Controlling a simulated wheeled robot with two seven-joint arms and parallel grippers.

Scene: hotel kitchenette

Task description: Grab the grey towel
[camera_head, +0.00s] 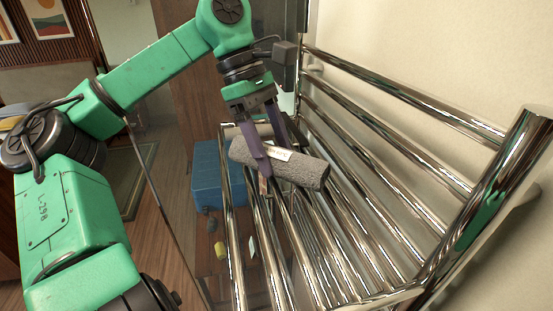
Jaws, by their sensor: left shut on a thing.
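The grey towel (305,170) is a rolled bundle with a white label, lying at a slant over the bars of the chrome towel rack (385,200). My left gripper (268,165) comes down on it from above, at its left part. A finger crosses the front of the roll, and the jaws are shut on the towel. I cannot tell whether the towel still touches the bars. My right gripper is not in view.
The rack's shiny bars fill the middle and right, against a pale wall (440,45). A blue box (206,172) stands lower down behind the rack's left side. Wooden floor shows at the left.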

